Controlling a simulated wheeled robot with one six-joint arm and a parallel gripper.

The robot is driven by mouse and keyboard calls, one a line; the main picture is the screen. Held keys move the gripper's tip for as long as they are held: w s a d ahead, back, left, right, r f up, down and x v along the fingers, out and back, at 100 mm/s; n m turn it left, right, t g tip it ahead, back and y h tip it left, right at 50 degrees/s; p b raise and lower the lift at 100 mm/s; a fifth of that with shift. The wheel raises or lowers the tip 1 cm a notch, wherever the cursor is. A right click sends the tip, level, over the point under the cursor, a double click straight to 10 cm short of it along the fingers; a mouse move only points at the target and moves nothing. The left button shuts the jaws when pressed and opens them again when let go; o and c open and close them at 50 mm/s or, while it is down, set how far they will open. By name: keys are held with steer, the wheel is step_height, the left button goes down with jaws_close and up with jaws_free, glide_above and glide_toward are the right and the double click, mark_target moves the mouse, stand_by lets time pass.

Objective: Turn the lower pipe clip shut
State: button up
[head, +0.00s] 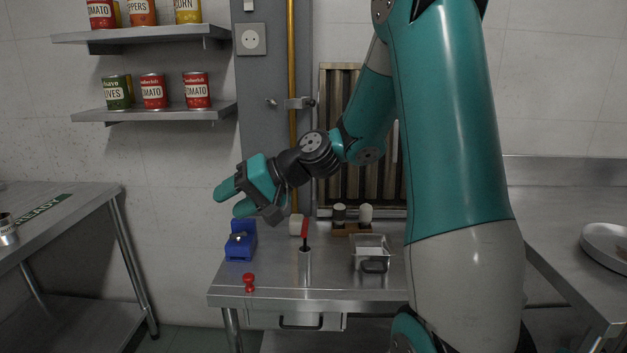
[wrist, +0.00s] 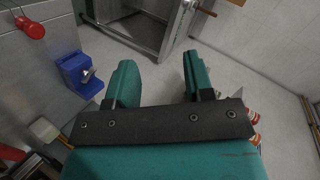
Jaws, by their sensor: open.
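A yellow pipe (head: 291,60) runs down a grey column in the head view. One metal pipe clip (head: 299,103) shows on it, with a small knob or lever end to its left; I cannot tell whether it is the lower clip or whether it is shut. The pipe's lower part passes behind my arm. My gripper (head: 232,199) is open and empty, below and left of this clip, in front of the column and above the table. In the wrist view my gripper (wrist: 159,64) has its fingers apart over the floor. No clip shows there.
The steel table (head: 335,283) holds a blue holder (head: 240,245), a red knob-like piece (head: 249,282), a red-handled tool (head: 305,237) and a metal pan (head: 371,252). Two shelves of cans (head: 154,114) hang left. A side table (head: 55,215) stands left.

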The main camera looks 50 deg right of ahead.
steer(key=s+d+f+m+t+h+b, duration=0.1)
steer(key=s+d+f+m+t+h, duration=0.35)
steer(key=d, duration=1.25)
steer(key=d+f+m+t+h+b, duration=0.2)
steer(key=d+m+t+h, duration=0.35)
steer(key=d+m, duration=0.75)
steer(key=w+d+n+p, duration=0.1)
steer(key=w, duration=0.4)
steer(key=w+d+n+p, duration=0.1)
steer(key=w+d+p, duration=0.1)
steer(key=w, duration=0.4)
steer(key=w+d+n+g+p, duration=0.1)
steer(key=w, duration=0.4)
steer(key=shift+w+d+r, duration=0.1)
steer(key=shift+w+d, duration=0.25)
jaws_close()
steer(key=shift+p, duration=0.3)
